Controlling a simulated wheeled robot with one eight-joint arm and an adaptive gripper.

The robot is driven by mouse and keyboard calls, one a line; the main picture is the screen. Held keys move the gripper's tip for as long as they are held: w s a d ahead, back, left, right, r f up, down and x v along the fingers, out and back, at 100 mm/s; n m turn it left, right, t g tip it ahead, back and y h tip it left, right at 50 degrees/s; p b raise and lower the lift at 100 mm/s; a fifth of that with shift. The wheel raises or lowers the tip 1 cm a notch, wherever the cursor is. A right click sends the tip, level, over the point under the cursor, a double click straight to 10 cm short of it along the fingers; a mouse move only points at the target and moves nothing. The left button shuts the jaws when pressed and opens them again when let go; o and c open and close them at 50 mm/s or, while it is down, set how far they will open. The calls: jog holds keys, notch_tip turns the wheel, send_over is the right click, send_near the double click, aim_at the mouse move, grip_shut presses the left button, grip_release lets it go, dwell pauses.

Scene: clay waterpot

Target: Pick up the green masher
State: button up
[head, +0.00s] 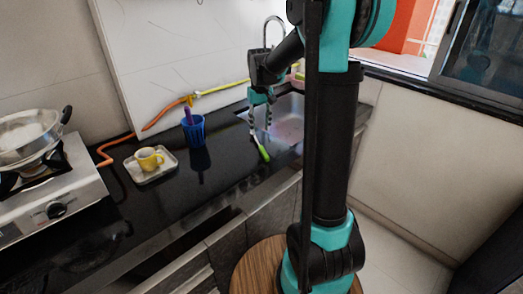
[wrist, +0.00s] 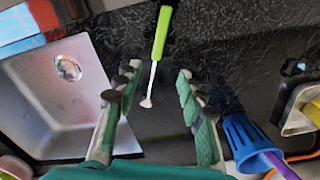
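The green masher (head: 263,153) lies on the black counter just left of the sink's front corner. In the wrist view its bright green handle (wrist: 161,32) points away, and its thin shaft ends in a small pale head nearer my gripper. My gripper (head: 260,122) is open and empty, pointing down above the counter close to the masher. In the wrist view the gripper (wrist: 149,88) has its fingers spread, with the masher's pale head showing in the gap between the fingertips. I cannot tell the exact height above the counter.
A blue cup (head: 193,131) with a purple-handled utensil stands left of my gripper. Farther left, a yellow mug (head: 147,160) sits on a pale tray (head: 170,166). The metal sink (wrist: 60,95) is beside the masher. A stove (head: 60,195) with a pot stands far left. A hose runs along the wall.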

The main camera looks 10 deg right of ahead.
aim_at(261, 147)
notch_tip(261, 147, down, 4)
jog(key=shift+s+d+f, duration=0.1)
jog(key=shift+d+f, duration=0.05)
jog(key=shift+f, duration=1.15)
jog(key=shift+s+d+f, duration=0.1)
jog(key=shift+f, duration=1.2)
jog(key=shift+c, duration=0.3)
grip_shut()
